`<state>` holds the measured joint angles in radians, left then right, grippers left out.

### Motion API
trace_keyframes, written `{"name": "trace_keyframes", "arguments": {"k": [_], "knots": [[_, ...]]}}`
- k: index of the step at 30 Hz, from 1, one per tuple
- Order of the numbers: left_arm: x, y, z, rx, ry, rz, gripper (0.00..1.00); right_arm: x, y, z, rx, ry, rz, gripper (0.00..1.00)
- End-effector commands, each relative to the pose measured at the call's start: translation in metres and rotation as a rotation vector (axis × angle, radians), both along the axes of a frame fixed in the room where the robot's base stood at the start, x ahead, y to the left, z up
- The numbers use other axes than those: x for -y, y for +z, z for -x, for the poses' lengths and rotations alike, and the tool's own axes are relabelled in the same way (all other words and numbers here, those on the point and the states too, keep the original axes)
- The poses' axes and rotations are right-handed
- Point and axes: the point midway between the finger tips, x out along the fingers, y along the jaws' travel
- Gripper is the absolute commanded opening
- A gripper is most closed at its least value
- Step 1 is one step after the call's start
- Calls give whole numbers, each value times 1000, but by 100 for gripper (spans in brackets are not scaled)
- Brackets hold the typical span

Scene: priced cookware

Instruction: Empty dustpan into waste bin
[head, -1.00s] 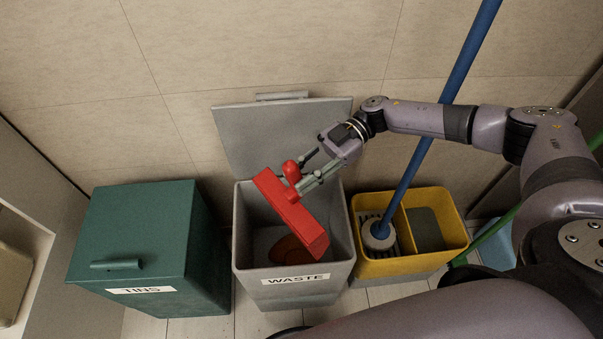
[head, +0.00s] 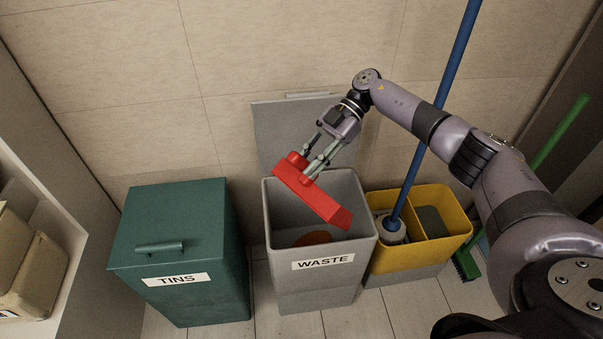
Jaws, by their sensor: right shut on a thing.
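The red dustpan (head: 312,196) is held by my right gripper (head: 306,172), which is shut on it. It hangs tilted above the open grey waste bin (head: 283,256), its lower end toward the bin's right front side. The bin's lid (head: 285,130) stands up against the wall. Inside the bin an orange-brown thing (head: 316,238) shows low down, partly hidden by the front wall. I cannot tell whether anything lies on the dustpan. My left gripper is not in view.
A closed green tins bin (head: 177,230) stands left of the waste bin. A yellow mop bucket (head: 445,225) with a blue-handled mop (head: 425,140) stands close on the right. A green broom (head: 560,132) leans farther right. Shelving (head: 80,235) is at the left edge.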

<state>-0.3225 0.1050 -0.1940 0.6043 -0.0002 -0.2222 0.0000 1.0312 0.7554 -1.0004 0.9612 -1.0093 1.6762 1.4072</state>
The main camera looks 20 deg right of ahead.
Motion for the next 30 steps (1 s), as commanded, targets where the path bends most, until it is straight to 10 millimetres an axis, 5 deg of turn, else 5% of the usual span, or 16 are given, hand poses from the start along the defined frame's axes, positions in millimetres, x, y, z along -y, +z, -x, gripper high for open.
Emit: {"name": "trace_keyframes", "arguments": {"k": [10,22,30], "knots": [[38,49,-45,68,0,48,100,-34,3,11,49,6,159,0],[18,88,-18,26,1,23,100,-92,-13,27,135,6,433,0],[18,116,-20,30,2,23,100,-123,-37,36,195,4,637,0]]}}
